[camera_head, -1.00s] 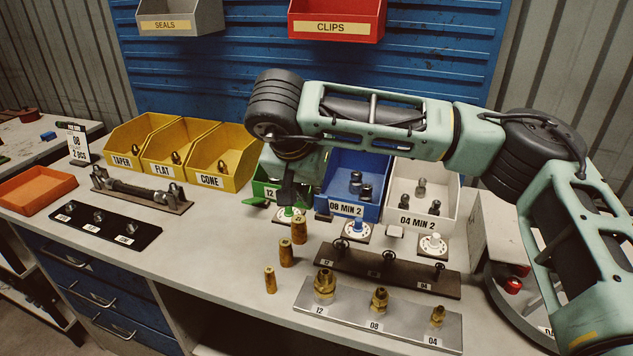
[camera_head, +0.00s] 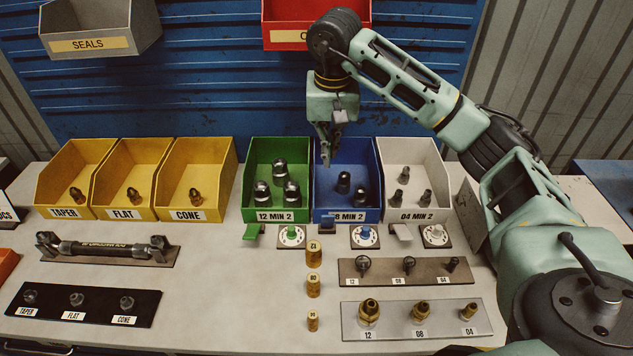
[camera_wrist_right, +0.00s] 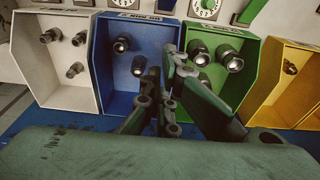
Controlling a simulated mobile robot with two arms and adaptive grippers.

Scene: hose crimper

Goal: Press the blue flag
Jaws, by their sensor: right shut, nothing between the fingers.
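The blue flag (camera_head: 327,222) is a small blue tab at the front of the blue bin (camera_head: 345,165) labelled 08 MIN 2, beside the dial with the blue knob (camera_head: 364,236). My right gripper (camera_head: 326,160) hangs above the back of the blue bin, fingers down, shut and empty, apart from the flag. In the right wrist view, the shut fingers (camera_wrist_right: 160,100) show in front of the blue bin (camera_wrist_right: 125,70); the flag is hard to make out there. My left gripper is not in view.
A green flag (camera_head: 252,231) and a white flag (camera_head: 400,231) flank the blue one beside their own dials. Green (camera_head: 247,200) and white (camera_head: 437,160) bins adjoin the blue bin. Brass cylinders (camera_head: 313,285) stand in front. A red CLIPS bin (camera_head: 285,35) hangs above.

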